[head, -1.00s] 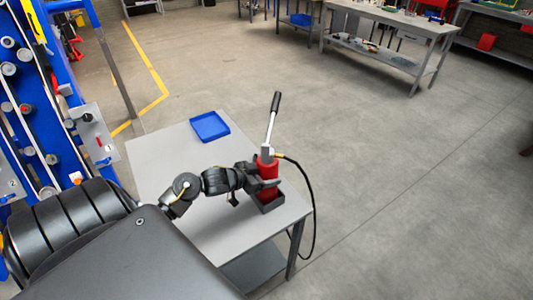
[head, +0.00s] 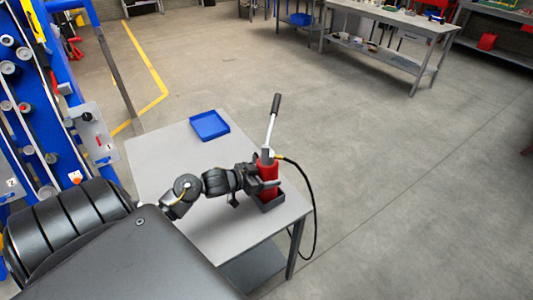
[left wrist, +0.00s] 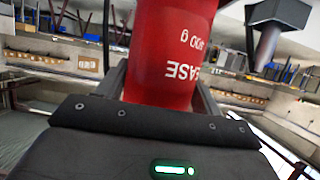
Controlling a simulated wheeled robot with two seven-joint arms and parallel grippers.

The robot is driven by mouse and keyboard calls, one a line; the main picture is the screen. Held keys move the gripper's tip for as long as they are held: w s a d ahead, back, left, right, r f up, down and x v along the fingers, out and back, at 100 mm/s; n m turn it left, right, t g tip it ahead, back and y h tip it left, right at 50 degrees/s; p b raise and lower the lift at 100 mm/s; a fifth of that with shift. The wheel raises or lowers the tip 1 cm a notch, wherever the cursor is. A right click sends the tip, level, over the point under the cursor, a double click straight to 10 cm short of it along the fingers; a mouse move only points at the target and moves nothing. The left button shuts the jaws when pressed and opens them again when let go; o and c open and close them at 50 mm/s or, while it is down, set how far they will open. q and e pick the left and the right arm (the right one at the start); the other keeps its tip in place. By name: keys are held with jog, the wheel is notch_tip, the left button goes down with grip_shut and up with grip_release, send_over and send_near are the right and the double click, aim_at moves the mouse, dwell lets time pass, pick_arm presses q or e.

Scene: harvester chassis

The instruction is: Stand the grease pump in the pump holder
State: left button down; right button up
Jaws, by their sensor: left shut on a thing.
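The grease pump (head: 268,171) is a red cylinder with a grey head, a long lever with a dark grip pointing up, and a black hose hanging over the table's right edge. It stands about upright at the dark, box-shaped pump holder (head: 272,204) on the table's near right corner. Its lower end is at or inside the holder's rim; whether it touches the bottom is hidden. My left gripper (head: 267,184) is shut around the red body from the left. In the left wrist view the red cylinder (left wrist: 168,55) sits between the fingers. My right gripper is not in view.
The grey table (head: 180,165) carries a blue tray (head: 209,126) at its back and is otherwise mostly clear. A blue rack (head: 45,110) with rollers and numbered plates stands at the left. Workbenches (head: 385,40) stand far back; the floor to the right is free.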

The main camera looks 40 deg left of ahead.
pick_arm(q)
jog(key=shift+c, duration=1)
grip_release()
jog(key=shift+s+f, duration=0.1)
jog(key=shift+f, duration=0.2)
jog(key=b+v, duration=0.1)
jog(key=v, duration=1)
jog(key=shift+r, duration=0.15)
jog(key=shift+d, duration=0.1)
